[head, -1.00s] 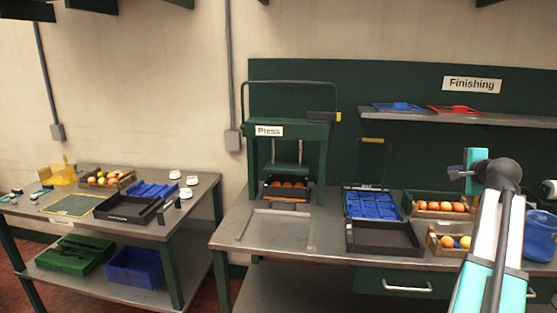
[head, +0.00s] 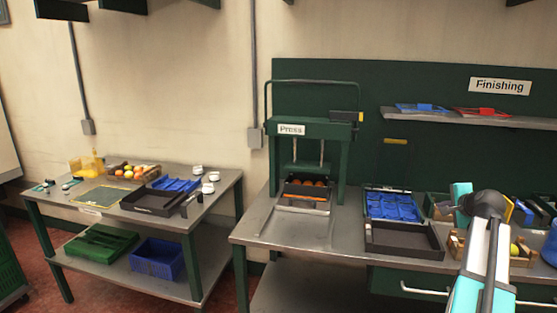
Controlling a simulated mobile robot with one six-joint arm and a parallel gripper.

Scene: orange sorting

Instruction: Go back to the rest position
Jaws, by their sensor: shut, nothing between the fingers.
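My arm rises from the lower right of the head view, white and teal with a dark wrist.
The press (head: 311,135) stands on the bench with oranges in it. A black tray (head: 404,252) and a blue divided tray (head: 392,205) lie left of my gripper. A side table (head: 228,180) with fruit and trays stands at left. Floor shows between the two.

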